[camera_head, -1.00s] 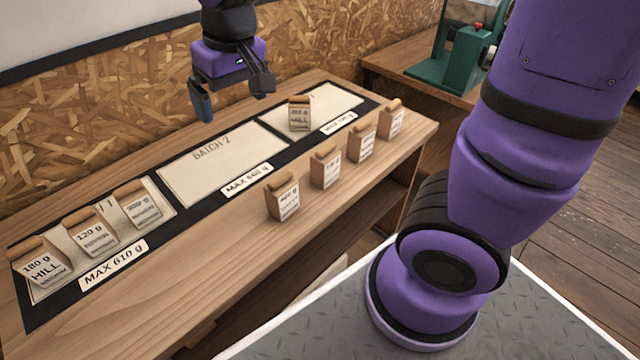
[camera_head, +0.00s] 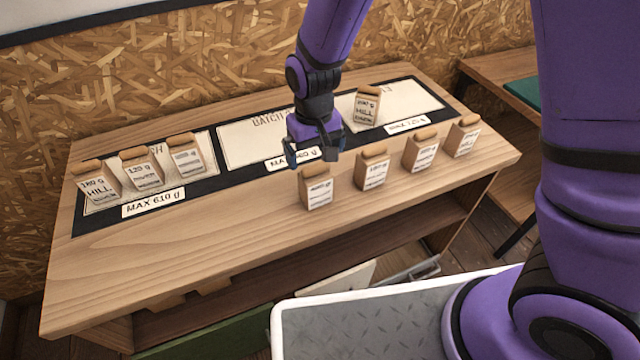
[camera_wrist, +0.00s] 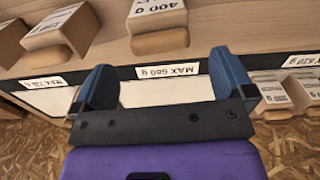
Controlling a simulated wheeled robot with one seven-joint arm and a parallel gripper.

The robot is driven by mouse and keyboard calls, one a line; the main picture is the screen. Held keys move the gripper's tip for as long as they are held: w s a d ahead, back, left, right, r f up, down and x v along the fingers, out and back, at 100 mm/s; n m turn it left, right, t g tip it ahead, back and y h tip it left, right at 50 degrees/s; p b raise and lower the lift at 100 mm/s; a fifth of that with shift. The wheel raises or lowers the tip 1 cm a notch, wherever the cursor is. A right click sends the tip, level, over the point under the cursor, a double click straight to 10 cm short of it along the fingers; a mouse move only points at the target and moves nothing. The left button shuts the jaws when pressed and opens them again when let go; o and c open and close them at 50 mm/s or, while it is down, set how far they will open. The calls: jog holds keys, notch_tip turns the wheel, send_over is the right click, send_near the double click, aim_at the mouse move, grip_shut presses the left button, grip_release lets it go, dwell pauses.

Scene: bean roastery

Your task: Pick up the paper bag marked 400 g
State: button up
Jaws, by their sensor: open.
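The paper bag marked 400 g (camera_head: 316,190) stands upright near the table's front edge, leftmost of the front row. In the wrist view the same bag (camera_wrist: 158,42) is at the top, and its label reads 400 g. My gripper (camera_head: 317,152) is open and empty, just behind and above this bag in the head view. In the wrist view the two blue fingers (camera_wrist: 165,82) are spread wide, with the bag beyond their tips and roughly between them. I see no contact with the bag.
Other front-row bags (camera_head: 372,170) stand to its right. Three bags (camera_head: 142,172) sit on the left panel and one bag (camera_head: 366,106) on the right panel. The middle panel (camera_head: 243,142) holds no bag that I see. The tabletop's front left (camera_head: 200,240) is clear.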

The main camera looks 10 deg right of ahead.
aim_at(315, 166)
jog(key=shift+s+f, duration=0.15)
jog(key=shift+f, duration=3.3)
jog(key=c, duration=1.2)
jog(key=shift+r, duration=0.1)
